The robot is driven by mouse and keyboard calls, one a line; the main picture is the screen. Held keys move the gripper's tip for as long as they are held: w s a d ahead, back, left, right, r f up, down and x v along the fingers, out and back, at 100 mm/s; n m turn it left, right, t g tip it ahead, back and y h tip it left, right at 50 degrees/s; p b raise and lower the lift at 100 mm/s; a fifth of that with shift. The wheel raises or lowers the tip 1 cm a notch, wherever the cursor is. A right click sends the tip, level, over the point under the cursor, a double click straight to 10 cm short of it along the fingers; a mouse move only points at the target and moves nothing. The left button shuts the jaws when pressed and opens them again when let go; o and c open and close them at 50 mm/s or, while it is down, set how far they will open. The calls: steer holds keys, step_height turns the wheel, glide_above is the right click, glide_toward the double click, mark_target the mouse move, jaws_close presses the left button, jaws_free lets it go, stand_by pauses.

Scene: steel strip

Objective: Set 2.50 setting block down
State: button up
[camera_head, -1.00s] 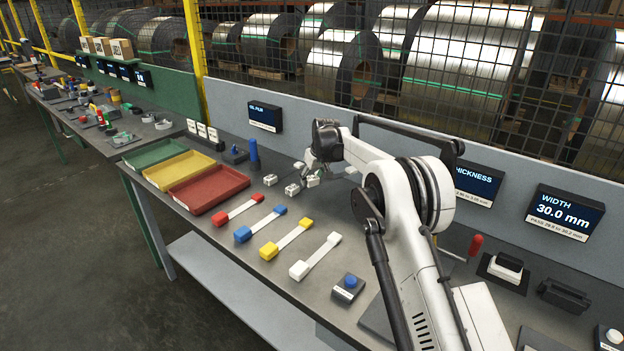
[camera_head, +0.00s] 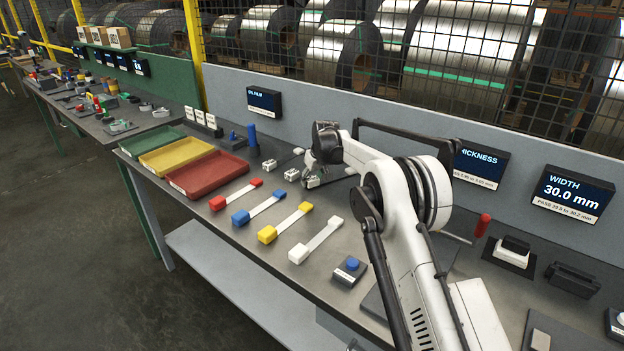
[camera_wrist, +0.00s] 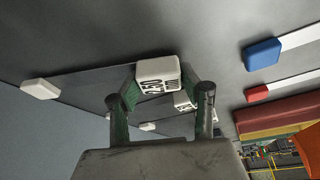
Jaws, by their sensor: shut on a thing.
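The 2.50 setting block (camera_wrist: 157,72) is a small white block with dark markings, the 2.50 appearing turned in the wrist view. My gripper (camera_wrist: 160,88) is shut on it, with a green-padded finger on each side. In the head view my gripper (camera_head: 318,172) is low over the bench, behind the coloured strips, and partly hides the block. Another marked white block (camera_wrist: 183,100) shows just beyond the held one in the wrist view. I cannot tell whether the held block touches the bench.
White blocks (camera_head: 292,174) stand left of my gripper. Strips with red, blue, yellow and white (camera_head: 301,254) ends lie in front. Red (camera_head: 212,187), yellow and green trays sit at the left. A grey panel (camera_head: 350,125) with displays stands behind.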

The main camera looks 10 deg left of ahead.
steer(key=shift+f, duration=0.35)
stand_by(0.4)
steer(key=o, duration=1.3)
steer(key=shift+r, duration=0.15)
steer(key=v, duration=1.2)
